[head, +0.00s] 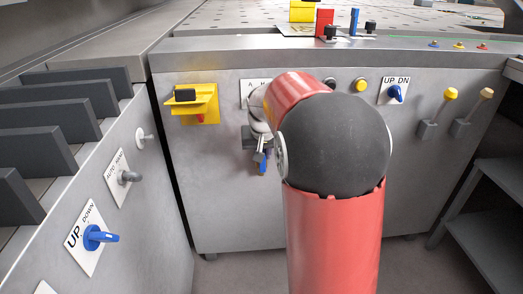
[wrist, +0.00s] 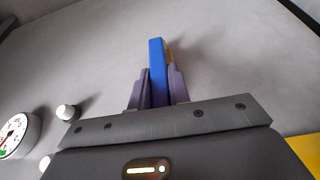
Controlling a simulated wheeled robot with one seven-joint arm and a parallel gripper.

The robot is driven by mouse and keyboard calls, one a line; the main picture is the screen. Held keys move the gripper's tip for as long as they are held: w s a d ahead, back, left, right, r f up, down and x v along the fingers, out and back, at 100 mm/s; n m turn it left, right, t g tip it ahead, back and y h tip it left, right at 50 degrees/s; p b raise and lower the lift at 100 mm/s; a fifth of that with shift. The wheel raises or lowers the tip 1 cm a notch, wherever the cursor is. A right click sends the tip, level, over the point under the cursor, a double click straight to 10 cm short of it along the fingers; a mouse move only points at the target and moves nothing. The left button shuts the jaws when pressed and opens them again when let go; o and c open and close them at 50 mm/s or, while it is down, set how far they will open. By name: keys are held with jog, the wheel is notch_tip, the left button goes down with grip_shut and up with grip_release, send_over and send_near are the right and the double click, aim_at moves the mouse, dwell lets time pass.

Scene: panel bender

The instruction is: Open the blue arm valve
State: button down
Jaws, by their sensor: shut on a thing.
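The blue arm valve shows as a blue lever (head: 262,167) on the grey front panel, below my wrist and mostly hidden by my arm in the head view. In the wrist view, its flat blue handle (wrist: 157,62) stands between the two dark fingers of my gripper (wrist: 158,92). The fingers touch both sides of the handle, and its tip sticks out past them. The gripper also shows small in the head view (head: 261,157). The valve's body and pivot are hidden.
A yellow bracket (head: 197,104) is left of my arm. A blue UP DN knob (head: 394,94) and two yellow-tipped levers (head: 450,94) are to the right. A side panel (head: 125,205) with a blue UP/DOWN lever (head: 95,237) stands at left. A gauge (wrist: 16,134) shows in the wrist view.

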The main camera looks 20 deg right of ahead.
jog(key=shift+f, duration=0.1)
jog(key=c, duration=1.3)
grip_release()
jog(key=shift+a, duration=0.1)
jog(key=v, duration=0.8)
jog(key=shift+w, duration=0.1)
